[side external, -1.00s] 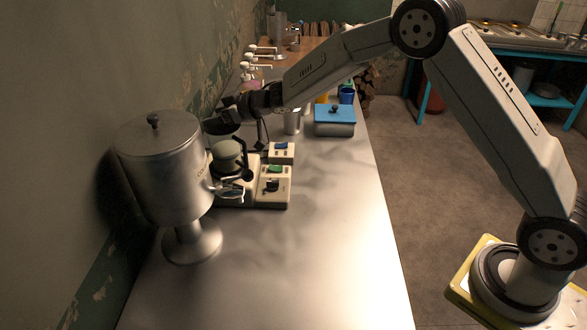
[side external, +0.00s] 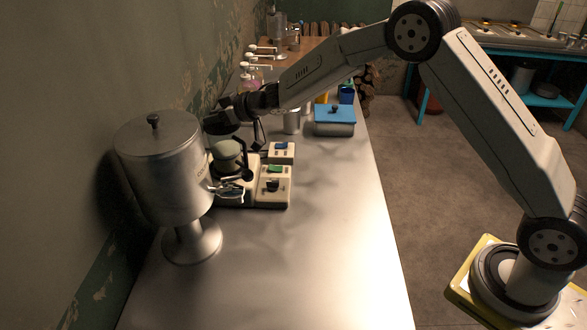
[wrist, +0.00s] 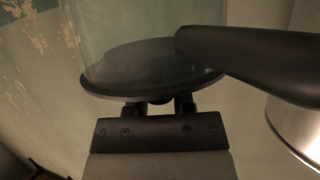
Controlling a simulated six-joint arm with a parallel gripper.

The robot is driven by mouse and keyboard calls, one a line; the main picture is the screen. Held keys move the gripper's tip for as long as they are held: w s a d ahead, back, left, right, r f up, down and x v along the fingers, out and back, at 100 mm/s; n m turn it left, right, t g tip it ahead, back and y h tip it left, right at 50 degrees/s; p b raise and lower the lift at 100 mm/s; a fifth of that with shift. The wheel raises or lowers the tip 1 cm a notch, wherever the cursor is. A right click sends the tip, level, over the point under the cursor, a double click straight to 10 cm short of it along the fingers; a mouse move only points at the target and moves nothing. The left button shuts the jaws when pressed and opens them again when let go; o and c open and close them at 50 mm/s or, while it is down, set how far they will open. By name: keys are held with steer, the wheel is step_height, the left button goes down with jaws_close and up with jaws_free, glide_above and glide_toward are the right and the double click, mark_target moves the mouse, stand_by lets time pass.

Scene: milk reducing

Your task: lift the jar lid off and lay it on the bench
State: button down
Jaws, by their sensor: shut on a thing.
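The jar lid is a dark round disc, seen close up in the wrist view (wrist: 150,68). My gripper (wrist: 160,108) is shut on its small knob, between the two fingertips. A clear, glassy shape (wrist: 115,25), likely the jar, shows beyond the disc; I cannot tell whether the lid touches it. In the side view, my gripper (side external: 218,120) is behind the upper right of the steel urn, above the bench (side external: 300,240). The lid and jar are hard to make out there, against dark parts and partly behind the urn.
The steel urn (side external: 165,180) stands at front left by the wall. A cream appliance (side external: 268,185) with a rounded grey-green part (side external: 228,152) sits beside it. A blue-lidded box (side external: 334,120) is farther back. A dark bar (wrist: 255,60) crosses the wrist view. The front right bench is clear.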

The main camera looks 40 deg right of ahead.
mark_target(228, 129)
steer(key=shift+r, duration=0.1)
steer(key=shift+r, duration=0.8)
steer(key=s+d+r, duration=0.2)
steer(key=s+r, duration=0.9)
steer(key=s, duration=0.2)
steer(key=shift+s, duration=0.4)
steer(key=shift+r, duration=0.1)
